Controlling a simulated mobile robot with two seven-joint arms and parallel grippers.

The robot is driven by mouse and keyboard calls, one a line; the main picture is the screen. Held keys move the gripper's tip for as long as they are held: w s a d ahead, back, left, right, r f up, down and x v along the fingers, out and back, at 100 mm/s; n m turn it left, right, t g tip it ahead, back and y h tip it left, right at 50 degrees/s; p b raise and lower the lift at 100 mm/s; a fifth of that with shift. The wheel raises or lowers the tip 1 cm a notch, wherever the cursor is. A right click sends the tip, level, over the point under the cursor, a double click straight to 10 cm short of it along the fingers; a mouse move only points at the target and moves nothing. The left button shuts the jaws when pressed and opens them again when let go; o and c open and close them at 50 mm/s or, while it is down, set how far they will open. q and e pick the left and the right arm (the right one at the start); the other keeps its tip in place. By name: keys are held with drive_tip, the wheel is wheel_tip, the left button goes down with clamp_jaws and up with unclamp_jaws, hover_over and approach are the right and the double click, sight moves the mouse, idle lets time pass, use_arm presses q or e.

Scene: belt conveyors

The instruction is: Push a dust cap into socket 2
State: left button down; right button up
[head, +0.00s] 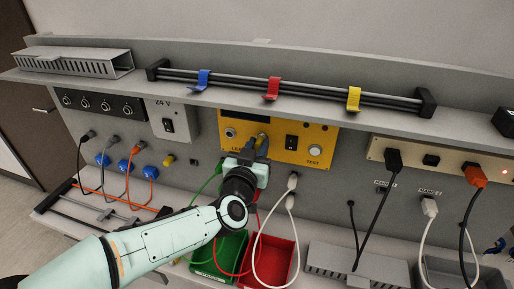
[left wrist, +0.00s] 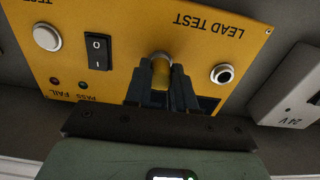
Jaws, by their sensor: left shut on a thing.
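My left gripper (head: 256,146) is at the yellow LEAD TEST panel (head: 305,124), its fingers pointing at the panel face. In the left wrist view the gripper (left wrist: 162,88) is shut on a short yellow dust cap (left wrist: 161,74). The cap's far end meets a silver socket ring (left wrist: 161,56) on the panel; I cannot tell how deep it sits. An open round socket (left wrist: 223,74) is beside it, also visible in the head view (head: 230,132). No socket number is readable. Another yellow cap (head: 169,160) is on the wall at left. My right gripper is not in view.
A rocker switch (left wrist: 97,51) and white button (left wrist: 47,37) are near the gripper. Cables hang around my arm, including a white one (head: 256,256). Green (head: 235,247) and red (head: 293,258) bins stand below. A rail with coloured hooks (head: 272,90) runs above.

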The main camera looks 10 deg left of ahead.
use_arm(q)
drive_tip(key=c, duration=0.9)
unclamp_jaws()
drive_tip(key=shift+o, duration=0.2)
drive_tip(key=s+b, duration=0.1)
drive_tip(key=s, duration=1.2)
drive_tip(key=shift+s+a+b, duration=0.2)
drive_tip(key=shift+a+b, duration=0.05)
drive_tip(key=shift+b, duration=0.05)
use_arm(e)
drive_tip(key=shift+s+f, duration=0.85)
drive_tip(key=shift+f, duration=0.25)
